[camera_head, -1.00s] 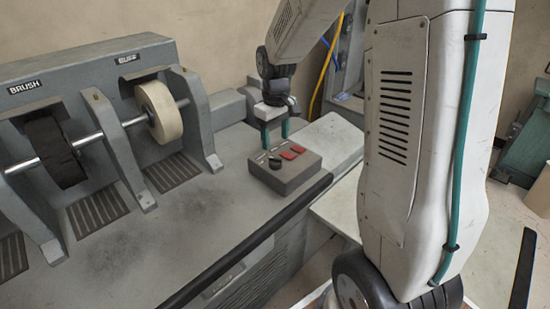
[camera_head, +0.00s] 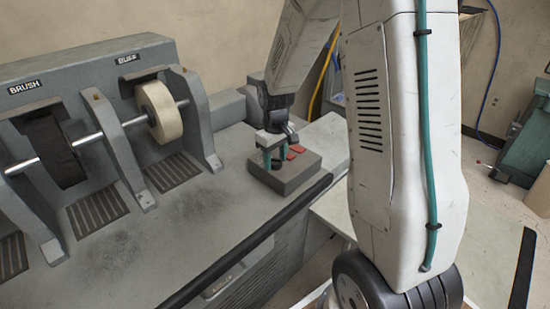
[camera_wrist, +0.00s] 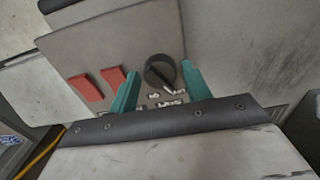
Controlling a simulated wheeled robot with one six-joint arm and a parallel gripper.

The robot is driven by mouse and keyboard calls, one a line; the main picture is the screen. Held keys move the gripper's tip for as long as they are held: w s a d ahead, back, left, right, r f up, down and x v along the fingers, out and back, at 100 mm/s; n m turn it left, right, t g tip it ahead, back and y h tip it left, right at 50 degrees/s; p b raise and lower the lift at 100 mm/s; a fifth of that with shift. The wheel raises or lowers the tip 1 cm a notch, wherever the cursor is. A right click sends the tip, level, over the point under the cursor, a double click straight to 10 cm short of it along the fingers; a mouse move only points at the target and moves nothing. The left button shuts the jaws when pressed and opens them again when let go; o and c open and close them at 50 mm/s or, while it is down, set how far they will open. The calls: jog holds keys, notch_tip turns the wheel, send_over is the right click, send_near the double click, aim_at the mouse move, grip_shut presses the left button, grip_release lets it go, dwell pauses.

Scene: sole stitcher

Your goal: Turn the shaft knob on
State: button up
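The black shaft knob (camera_wrist: 160,71) is on the top face of a grey control box (camera_wrist: 80,50), which also shows in the head view (camera_head: 290,184). In the wrist view the round knob has a light pointer mark and lies between my two teal fingertips, closer to the right one. My gripper (camera_wrist: 162,88) is open, pointing down over the box, and also shows in the head view (camera_head: 274,157). There the fingers partly hide the knob. I cannot tell whether either finger touches it.
Two red switches (camera_wrist: 99,83) sit beside the knob, near the left finger. The box stands on the grey machine bench (camera_head: 190,225), right of the buff wheel (camera_head: 159,110) and brush wheel (camera_head: 56,153). A dark rail (camera_head: 250,240) runs along the bench's front edge.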

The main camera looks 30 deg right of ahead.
jog(key=c, duration=0.6)
